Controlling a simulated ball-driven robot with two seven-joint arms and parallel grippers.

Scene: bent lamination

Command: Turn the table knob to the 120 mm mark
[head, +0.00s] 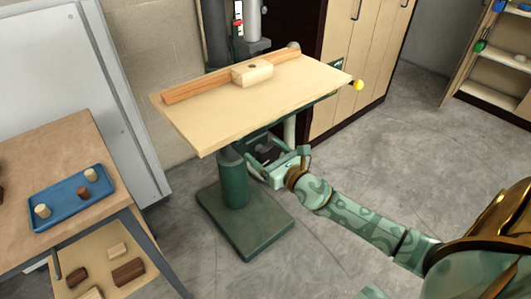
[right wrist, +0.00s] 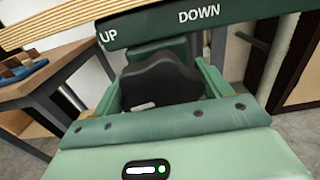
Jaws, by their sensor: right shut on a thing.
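The drill-press style table (head: 285,100) stands on a green column, with a wooden fence (head: 215,82) and a light wood block (head: 253,73) on top. My right gripper (head: 270,156) is below the table's front edge. In the right wrist view its two green fingers (right wrist: 162,88) are shut on the sides of a black lobed knob (right wrist: 158,76), under a green strip marked UP and DOWN (right wrist: 180,22). A scale with a red mark (head: 238,24) shows on the column above the table; its numbers are too small to read. My left gripper is out of view.
A workbench (head: 60,160) at the left bears a blue tray (head: 62,209) with several small wood pieces; more blocks lie on its lower shelf. A yellow ball (head: 358,85) sticks out at the table's right. The green base plate (head: 247,226) is on open floor.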

